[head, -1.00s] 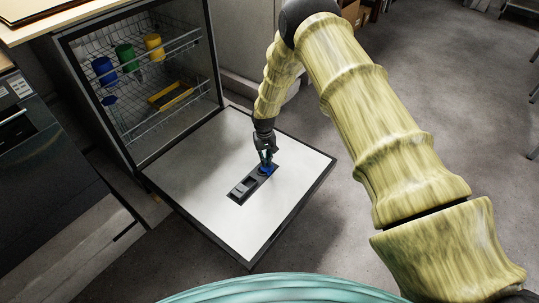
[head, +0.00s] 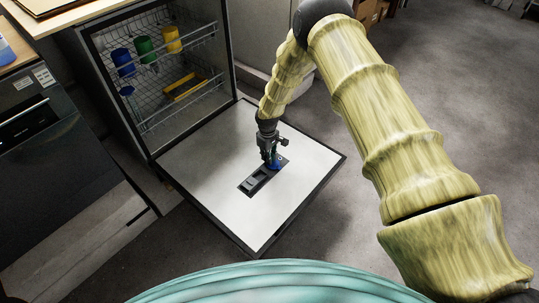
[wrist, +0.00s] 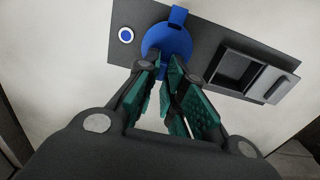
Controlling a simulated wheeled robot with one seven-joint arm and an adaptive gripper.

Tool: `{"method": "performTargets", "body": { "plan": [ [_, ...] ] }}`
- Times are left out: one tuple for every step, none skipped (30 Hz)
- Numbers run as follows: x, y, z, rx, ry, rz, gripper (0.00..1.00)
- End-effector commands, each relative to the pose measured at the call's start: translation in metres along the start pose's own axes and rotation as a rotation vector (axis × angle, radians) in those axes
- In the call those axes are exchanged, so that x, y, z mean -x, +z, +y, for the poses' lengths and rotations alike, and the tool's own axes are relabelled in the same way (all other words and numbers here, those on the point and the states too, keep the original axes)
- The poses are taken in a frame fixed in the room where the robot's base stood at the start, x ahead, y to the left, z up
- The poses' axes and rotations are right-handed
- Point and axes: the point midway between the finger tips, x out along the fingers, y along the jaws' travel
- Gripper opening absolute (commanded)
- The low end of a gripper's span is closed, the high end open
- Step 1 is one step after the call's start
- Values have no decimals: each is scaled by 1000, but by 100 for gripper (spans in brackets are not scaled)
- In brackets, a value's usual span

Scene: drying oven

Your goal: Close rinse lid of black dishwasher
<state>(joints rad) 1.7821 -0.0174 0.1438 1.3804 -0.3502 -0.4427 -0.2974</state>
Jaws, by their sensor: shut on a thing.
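The black dishwasher's door (head: 225,170) lies folded down with its pale inner face up. A dark dispenser panel (head: 250,187) is set in it. The round blue rinse lid (wrist: 166,36) with a small tab is at one end of this panel, and a bit of it shows in the head view (head: 275,166). My gripper (head: 269,160) points down at the lid. In the wrist view its green-padded fingers (wrist: 166,65) are close together at the lid's near edge, shut on part of it. The grasped part is hidden by the fingers.
The dishwasher's racks hold blue, green and yellow cups (head: 145,47) and a yellow item (head: 184,86). An open rectangular compartment (wrist: 236,68) is beside the lid. Another dark appliance (head: 35,120) stands at left. The floor at right is clear.

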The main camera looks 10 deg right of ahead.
Motion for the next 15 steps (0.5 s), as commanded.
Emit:
{"method": "performTargets", "body": {
  "plan": [
    [0,1,0,5,-1,-2,0],
    [0,1,-1,7,-1,-2,0],
    [0,1,-1,10,-1,-2,0],
    [0,1,-1,11,-1,-1,0],
    [0,1,-1,12,-1,-2,0],
    [-1,1,-1,13,-1,-2,0],
    [-1,1,-1,13,-1,-2,0],
    [-1,1,-1,13,-1,-2,0],
    [-1,1,-1,13,-1,-2,0],
    [-1,1,-1,13,-1,-2,0],
    [-1,1,-1,13,-1,-2,0],
    [-1,1,-1,13,-1,-2,0],
    [-1,1,-1,13,-1,-2,0],
    [-1,1,-1,13,-1,-2,0],
    [-1,1,-1,13,-1,-2,16]
  ]
}}
